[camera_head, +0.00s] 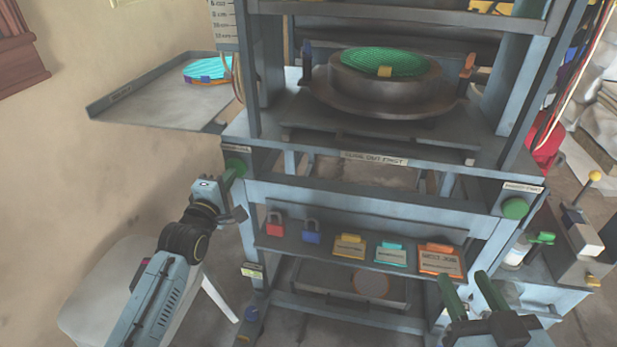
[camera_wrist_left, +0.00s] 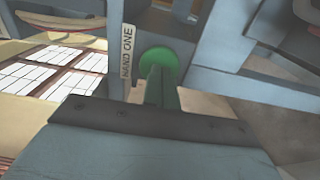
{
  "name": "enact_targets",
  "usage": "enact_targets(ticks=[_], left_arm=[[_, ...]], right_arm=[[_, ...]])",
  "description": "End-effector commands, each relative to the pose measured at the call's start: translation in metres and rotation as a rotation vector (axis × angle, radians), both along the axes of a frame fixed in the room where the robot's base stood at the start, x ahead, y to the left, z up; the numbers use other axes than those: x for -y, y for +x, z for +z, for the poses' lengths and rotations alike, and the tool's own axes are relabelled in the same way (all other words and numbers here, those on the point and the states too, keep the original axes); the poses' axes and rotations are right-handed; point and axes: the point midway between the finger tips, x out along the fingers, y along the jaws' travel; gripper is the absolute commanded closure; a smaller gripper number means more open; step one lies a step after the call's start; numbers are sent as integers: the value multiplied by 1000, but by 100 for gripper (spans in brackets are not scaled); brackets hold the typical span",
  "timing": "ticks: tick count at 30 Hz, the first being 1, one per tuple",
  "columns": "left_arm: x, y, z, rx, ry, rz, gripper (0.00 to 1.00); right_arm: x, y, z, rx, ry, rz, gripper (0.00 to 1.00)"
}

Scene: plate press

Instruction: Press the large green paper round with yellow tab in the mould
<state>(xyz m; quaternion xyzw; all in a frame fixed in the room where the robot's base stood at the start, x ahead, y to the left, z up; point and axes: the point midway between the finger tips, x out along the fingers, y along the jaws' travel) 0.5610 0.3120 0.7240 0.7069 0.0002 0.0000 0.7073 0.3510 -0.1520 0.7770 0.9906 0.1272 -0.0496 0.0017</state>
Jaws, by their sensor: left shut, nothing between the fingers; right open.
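The large green paper round (camera_head: 385,62) with its yellow tab (camera_head: 384,72) lies in the round grey mould (camera_head: 350,90) on the press bed. My left gripper (camera_head: 233,177) is shut and empty, its green fingers at the green button labelled "HAND ONE" (camera_head: 235,164) on the press's left post. In the left wrist view the fingers (camera_wrist_left: 161,85) reach up to that button (camera_wrist_left: 166,62) and overlap it; I cannot tell whether it is pressed in. My right gripper (camera_head: 468,293) is open and empty, below and left of the green "HAND TWO" button (camera_head: 514,208).
A side tray (camera_head: 130,105) at the left holds a blue round (camera_head: 206,68) with an orange edge. A front shelf (camera_head: 320,245) carries red and blue padlocks and several coloured tags. A small side bench (camera_head: 570,265) with a yellow-knobbed lever stands at the right.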

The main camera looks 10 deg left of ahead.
Motion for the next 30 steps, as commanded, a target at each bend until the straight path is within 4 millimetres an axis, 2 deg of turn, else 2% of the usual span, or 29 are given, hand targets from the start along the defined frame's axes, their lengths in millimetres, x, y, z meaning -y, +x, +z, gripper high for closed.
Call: enact_targets(ticks=[1,9,14,18,24,30], left_arm=[[0,0,0,0,0,0,100],[0,0,0,0,0,0,100],[0,0,0,0,1,0,100],[0,0,0,0,1,0,100],[0,0,0,0,1,0,100],[0,0,0,0,1,0,100]], right_arm=[[0,0,0,0,0,0,65],[5,5,-4,16,-63,-4,100],[26,28,-20,84,-325,-22,100],[60,57,-36,162,-679,-49,100],[113,93,-49,241,-1158,-90,100],[149,114,-52,272,-1461,-115,100]])
